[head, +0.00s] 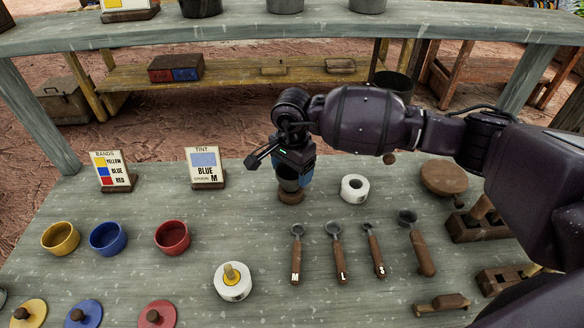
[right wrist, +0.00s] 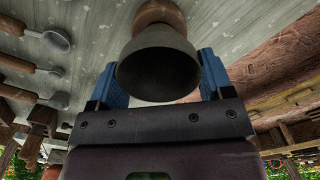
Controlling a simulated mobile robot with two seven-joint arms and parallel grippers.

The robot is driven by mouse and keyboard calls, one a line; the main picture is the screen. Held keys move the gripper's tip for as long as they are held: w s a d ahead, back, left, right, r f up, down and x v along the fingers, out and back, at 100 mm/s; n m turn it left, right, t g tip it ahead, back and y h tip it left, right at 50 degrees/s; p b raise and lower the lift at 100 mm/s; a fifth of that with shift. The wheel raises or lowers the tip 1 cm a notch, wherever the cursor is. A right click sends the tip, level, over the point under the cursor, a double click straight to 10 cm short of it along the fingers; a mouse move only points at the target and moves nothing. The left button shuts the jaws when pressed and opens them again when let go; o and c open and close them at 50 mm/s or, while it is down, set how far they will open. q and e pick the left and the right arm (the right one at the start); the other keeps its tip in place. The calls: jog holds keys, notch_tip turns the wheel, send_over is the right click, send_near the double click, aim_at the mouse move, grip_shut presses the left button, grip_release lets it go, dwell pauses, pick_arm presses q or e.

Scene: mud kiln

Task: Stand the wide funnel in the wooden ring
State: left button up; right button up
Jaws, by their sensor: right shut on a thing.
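My right gripper (head: 293,172) comes in from the right and points down over the back middle of the table. Its blue fingers are shut on the grey wide funnel (head: 289,184). In the right wrist view the funnel (right wrist: 158,65) sits between the fingers with its wide mouth facing the camera. The wooden ring (head: 291,197) is on the table directly below the funnel and also shows past its narrow end in the right wrist view (right wrist: 158,12). I cannot tell whether the funnel's narrow end is inside the ring or just above it. My left gripper is out of view.
Several scoops (head: 335,255) lie in front to the right. Yellow, blue and red bowls (head: 172,238) are at left. A white pot (head: 233,286) stands in front.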

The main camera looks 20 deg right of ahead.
jog(key=shift+f, duration=0.35)
dwell(0.4)
jog(key=o, duration=0.7)
jog(key=shift+r+p, duration=1.2)
jog(key=shift+r, duration=2.3)
